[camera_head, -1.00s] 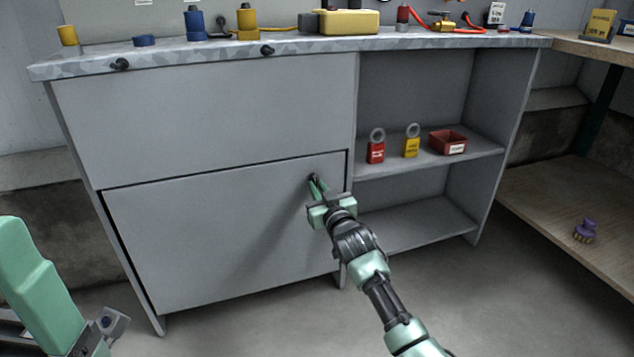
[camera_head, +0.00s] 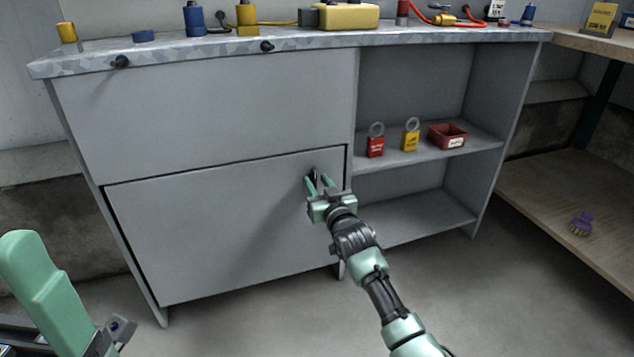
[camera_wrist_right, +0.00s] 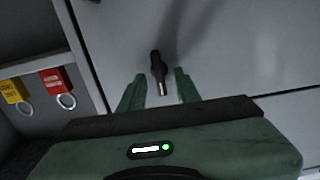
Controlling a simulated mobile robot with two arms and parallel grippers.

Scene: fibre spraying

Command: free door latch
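The door (camera_head: 215,235) is the lower grey panel at the front left of the cabinet, and it looks shut. A small black latch (camera_head: 315,172) sits near its upper right corner. It also shows in the right wrist view as a dark knob with a light stem (camera_wrist_right: 158,70). My right gripper (camera_head: 319,182) is open at the latch, with its green fingers on either side of it. In the right wrist view the latch stands between and beyond the fingertips (camera_wrist_right: 160,80); contact cannot be told.
Red (camera_head: 375,143) and yellow (camera_head: 410,138) padlocks and a red bin (camera_head: 447,136) stand on the open shelf to the right. The countertop (camera_head: 200,53) carries several tools and two black knobs on its front edge. A purple brush (camera_head: 582,223) lies on the right-hand wooden shelf.

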